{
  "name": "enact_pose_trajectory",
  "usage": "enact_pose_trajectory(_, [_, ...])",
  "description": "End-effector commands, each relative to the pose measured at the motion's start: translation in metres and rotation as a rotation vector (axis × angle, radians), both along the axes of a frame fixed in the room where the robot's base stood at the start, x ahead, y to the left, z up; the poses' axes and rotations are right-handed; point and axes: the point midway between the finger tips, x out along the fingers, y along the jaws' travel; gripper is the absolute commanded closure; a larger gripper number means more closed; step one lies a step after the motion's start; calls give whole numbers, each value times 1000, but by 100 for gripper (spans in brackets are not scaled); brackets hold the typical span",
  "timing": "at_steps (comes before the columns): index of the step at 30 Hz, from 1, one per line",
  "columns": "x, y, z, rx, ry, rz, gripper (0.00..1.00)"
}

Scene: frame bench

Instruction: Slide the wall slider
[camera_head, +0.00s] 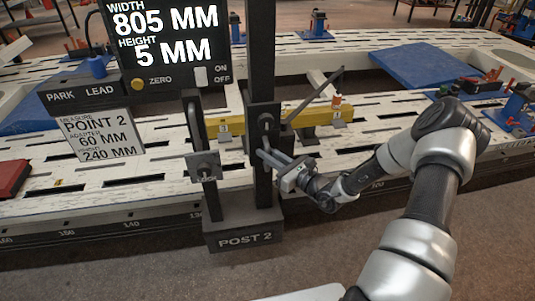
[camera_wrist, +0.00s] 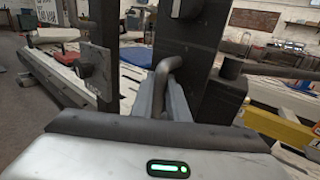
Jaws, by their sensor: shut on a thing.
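The slider (camera_head: 264,116) is a dark block on the tall black post (camera_head: 262,60), which stands on a base labelled POST 2 (camera_head: 243,238). In the wrist view a bent grey handle (camera_wrist: 168,66) stands out in front of the dark post (camera_wrist: 187,45). The exact contact between fingers and handle is partly hidden.
A display (camera_head: 165,38) reads width 805 mm, height 5 mm. A card (camera_head: 103,137) reads point 2, adapter 60 mm, and a last line of 240 mm. A plate with a knob (camera_head: 203,166) stands left of the post. A yellow beam (camera_head: 315,116) lies behind on the slotted bench.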

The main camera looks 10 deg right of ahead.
Motion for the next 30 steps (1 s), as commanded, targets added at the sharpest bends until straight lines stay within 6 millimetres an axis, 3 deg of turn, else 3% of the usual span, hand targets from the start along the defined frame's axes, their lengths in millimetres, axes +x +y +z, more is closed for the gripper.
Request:
enact_pose_trajectory(12, [1,1,108,1,-7,2,100])
enact_pose_trajectory(18, [1,0,146,3,-9,1,100])
enact_pose_trajectory(24, [1,0,164,3,-9,1,100])
enact_pose_trajectory(30, [1,0,167,4,-7,1,100])
